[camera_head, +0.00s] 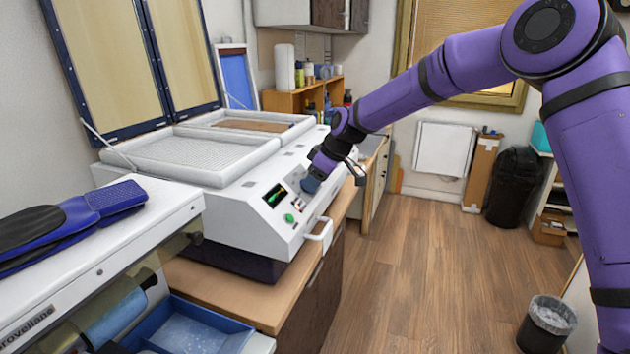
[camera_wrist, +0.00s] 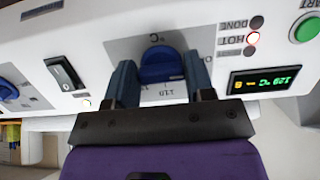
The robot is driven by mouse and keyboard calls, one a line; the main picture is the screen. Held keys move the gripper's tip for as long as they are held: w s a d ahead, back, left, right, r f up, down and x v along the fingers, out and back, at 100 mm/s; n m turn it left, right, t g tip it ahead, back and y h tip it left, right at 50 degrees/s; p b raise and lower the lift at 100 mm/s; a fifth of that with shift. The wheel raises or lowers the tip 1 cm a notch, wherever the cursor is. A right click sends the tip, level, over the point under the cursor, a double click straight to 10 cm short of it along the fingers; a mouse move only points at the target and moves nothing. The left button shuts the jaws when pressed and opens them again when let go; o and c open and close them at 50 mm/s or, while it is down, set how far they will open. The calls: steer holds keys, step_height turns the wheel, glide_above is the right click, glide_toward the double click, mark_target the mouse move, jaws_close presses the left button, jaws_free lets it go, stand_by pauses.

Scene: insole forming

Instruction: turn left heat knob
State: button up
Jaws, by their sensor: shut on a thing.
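The heat knob is a blue dial (camera_wrist: 161,66) on a grey scale plate on the front panel of the white forming machine (camera_head: 235,205). My gripper (camera_wrist: 162,78) has one finger on each side of this knob and is shut on it. In the head view my gripper (camera_head: 311,184) reaches the panel just right of the lit display (camera_head: 276,195), and the knob is hidden there. A second blue knob (camera_wrist: 8,92) shows at the left edge of the wrist view, apart from my gripper.
A black rocker switch (camera_wrist: 64,72) sits between the two knobs. The display (camera_wrist: 265,80), a lit lamp beside "HOT" (camera_wrist: 253,39) and a green button (camera_wrist: 306,28) are on the other side. A white handle (camera_head: 322,233) juts out below the panel.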

steer(key=o, duration=0.9)
steer(key=v, duration=1)
steer(key=shift+d+r, duration=0.25)
steer(key=shift+s, duration=0.1)
